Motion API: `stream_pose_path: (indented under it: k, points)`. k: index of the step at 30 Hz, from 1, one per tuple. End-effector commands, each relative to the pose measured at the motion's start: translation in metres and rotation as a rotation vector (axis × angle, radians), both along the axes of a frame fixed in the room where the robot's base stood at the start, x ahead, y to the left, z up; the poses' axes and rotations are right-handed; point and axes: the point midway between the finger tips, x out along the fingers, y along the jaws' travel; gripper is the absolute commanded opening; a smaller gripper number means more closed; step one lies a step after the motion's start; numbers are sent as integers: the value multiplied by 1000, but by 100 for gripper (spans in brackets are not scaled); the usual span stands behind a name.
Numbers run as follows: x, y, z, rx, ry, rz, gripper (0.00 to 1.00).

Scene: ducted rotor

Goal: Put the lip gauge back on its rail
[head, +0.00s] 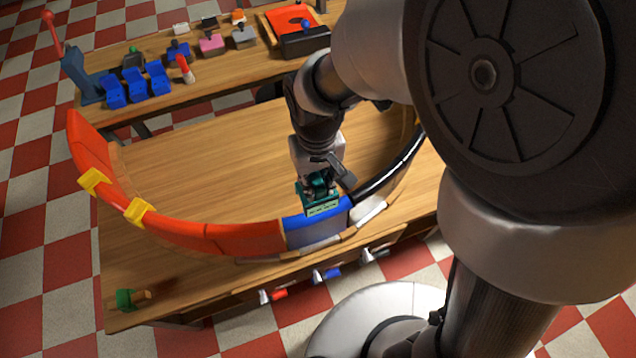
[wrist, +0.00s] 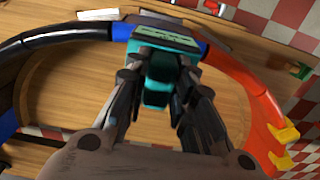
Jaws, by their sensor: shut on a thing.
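My gripper (wrist: 158,100) is shut on a teal block-like tool, which I take for the lip gauge (head: 321,208). I cannot tell which part is the gauge's rail.
The ring has a red-orange section (head: 200,235) with yellow clamps (head: 138,211) and a black section (head: 385,172). A green-headed tool (head: 125,299) lies at the table's front left. Several handled tools (head: 318,275) hang along the front edge. A back bench (head: 205,72) carries blue holders and small tools.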

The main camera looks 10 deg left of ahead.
Motion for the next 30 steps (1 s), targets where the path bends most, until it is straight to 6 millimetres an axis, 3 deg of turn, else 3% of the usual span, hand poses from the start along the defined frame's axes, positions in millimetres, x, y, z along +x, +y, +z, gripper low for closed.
stream_pose_path:
  k: [1, 3, 9, 30]
  points:
    - [1, 1, 20, 3, -5, 0, 0]
    - [1, 1, 39, 3, -5, 0, 0]
    - [0, 0, 78, 2, -3, 0, 0]
    - [0, 0, 128, 0, 0, 0, 0]
